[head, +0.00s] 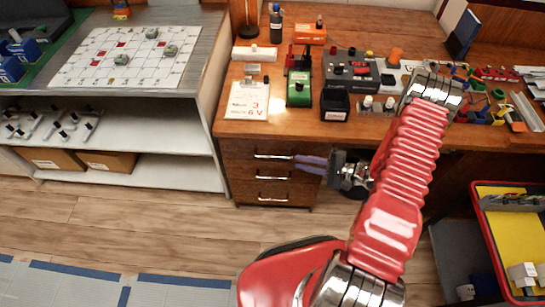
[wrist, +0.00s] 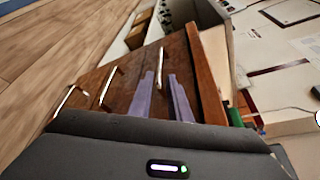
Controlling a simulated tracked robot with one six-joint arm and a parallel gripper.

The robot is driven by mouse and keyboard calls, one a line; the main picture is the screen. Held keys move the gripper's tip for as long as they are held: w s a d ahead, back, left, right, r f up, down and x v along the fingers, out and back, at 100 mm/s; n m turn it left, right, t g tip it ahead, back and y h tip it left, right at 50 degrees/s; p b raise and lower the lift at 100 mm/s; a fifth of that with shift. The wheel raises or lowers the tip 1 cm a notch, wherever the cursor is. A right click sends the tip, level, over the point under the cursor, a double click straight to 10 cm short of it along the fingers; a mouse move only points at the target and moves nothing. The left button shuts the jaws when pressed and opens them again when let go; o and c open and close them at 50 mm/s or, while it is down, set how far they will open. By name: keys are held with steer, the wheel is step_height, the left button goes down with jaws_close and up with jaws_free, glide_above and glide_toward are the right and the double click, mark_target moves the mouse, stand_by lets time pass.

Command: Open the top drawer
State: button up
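The top drawer (head: 240,151) is in the wooden desk's drawer stack, flush with the front, so it looks shut. Its metal bar handle (head: 270,157) is horizontal in the head view. My gripper (head: 298,161) has purple fingers pointing left, with the tips by the handle's right end. In the wrist view the fingers of my gripper (wrist: 161,76) are apart, and the top handle (wrist: 162,60) shows in the gap between the tips. No firm contact can be made out. Nothing is held.
Two lower handles, the middle (head: 272,177) and the bottom (head: 272,198), sit below. The desk top (head: 228,128) above holds a note card, a green device and a black box. A white shelf unit (head: 185,172) stands left. A red bin (head: 480,215) stands right. Floor in front is clear.

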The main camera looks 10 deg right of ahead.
mark_target(274, 157)
steer(key=x, duration=1.2)
steer(key=shift+w+f, duration=0.1)
steer(key=shift+c, duration=0.4)
jaws_close()
